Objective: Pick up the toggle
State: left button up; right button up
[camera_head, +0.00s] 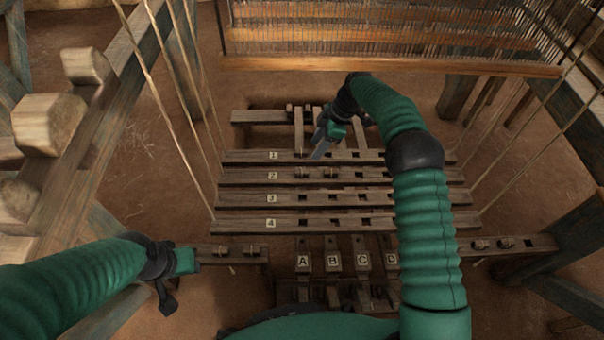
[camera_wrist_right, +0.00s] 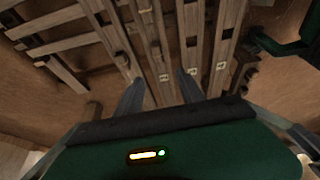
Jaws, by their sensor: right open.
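Small toggle-like wooden pegs show in the head view: on the bar marked 2 (camera_head: 300,172), on the left rail (camera_head: 222,250) and on the right rail (camera_head: 481,244). I cannot tell which one is the task's toggle. My right gripper (camera_head: 319,150) is over the bar marked 1, its fingers pointing down. In the right wrist view the right gripper (camera_wrist_right: 160,88) has its fingers apart with nothing held between them; no toggle is clear there. My left gripper (camera_head: 172,285) is at the lower left, near the left rail; its jaws are unclear.
Slotted bars marked 1 to 4 (camera_head: 400,222) lie across the middle. Pedals marked A to D (camera_head: 304,262) are below them. A reed frame (camera_head: 390,66) crosses the top. Taut cords (camera_head: 158,92) run at both sides. A timber with blocks (camera_head: 48,122) stands left.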

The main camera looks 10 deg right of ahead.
jog(key=b, duration=0.4)
send_over(303, 171)
jog(key=d, duration=0.3)
jog(key=f, duration=0.5)
jog(key=s+f, duration=0.1)
jog(key=f, duration=0.2)
jog(key=shift+d, duration=0.1)
jog(key=b+x, duration=0.1)
jog(key=x, duration=0.2)
jog(key=b+x, duration=0.1)
jog(key=x, duration=0.1)
jog(key=shift+w+a+f+b, duration=0.15)
jog(key=shift+a+b, duration=0.15)
jog(key=shift+a, duration=0.05)
jog(key=shift+w+a+f, duration=0.1)
jog(key=shift+a+f, duration=0.1)
jog(key=shift+r, duration=0.25)
pick_arm(q)
jog(key=s+x, duration=0.1)
jog(key=x, duration=0.6)
jog(key=shift+s+d, duration=0.35)
jog(key=shift+d, duration=0.05)
pick_arm(e)
grip_shut()
pick_arm(q)
jog(key=shift+f, duration=0.15)
